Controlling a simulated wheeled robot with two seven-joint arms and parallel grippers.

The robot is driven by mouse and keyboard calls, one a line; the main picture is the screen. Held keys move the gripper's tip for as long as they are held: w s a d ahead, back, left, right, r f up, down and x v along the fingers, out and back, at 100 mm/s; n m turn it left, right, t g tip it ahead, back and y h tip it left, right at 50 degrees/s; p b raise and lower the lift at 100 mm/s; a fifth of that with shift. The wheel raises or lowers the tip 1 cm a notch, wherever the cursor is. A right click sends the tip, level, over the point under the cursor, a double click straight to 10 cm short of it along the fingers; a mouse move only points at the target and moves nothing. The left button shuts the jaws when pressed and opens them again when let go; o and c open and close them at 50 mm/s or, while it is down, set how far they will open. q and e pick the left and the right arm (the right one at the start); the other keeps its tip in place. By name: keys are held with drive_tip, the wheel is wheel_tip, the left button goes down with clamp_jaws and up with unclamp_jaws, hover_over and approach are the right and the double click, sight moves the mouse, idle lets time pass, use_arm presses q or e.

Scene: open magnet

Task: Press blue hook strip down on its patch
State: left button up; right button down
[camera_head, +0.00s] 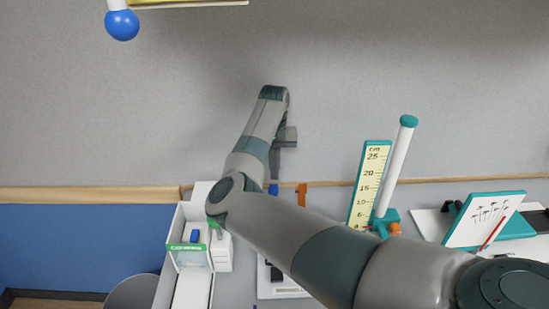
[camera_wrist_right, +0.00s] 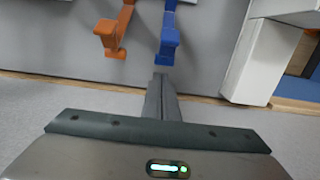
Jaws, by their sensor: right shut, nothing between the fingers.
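The blue hook strip (camera_wrist_right: 168,38) stands out from a grey surface in the right wrist view, with its hook end toward my gripper. In the head view only a small blue part (camera_head: 273,188) shows beside my arm. My right gripper (camera_wrist_right: 161,78) is shut and empty. Its fingertips are just short of the blue hook's lower end in the wrist view; I cannot tell whether they touch. In the head view the right gripper (camera_head: 274,176) points down the picture, just above the blue part. The patch cannot be made out. My left gripper is out of view.
An orange hook strip (camera_wrist_right: 114,34) is close beside the blue one. A white box (camera_wrist_right: 263,55) stands to the right in the wrist view. In the head view a white bin (camera_head: 172,255) is left of my arm, and a ruler stand (camera_head: 369,185) is to the right.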

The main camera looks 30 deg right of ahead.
drive_tip(key=shift+s+f+p, duration=0.1)
drive_tip(key=shift+f+p, duration=0.45)
drive_tip(key=shift+f, duration=1.5)
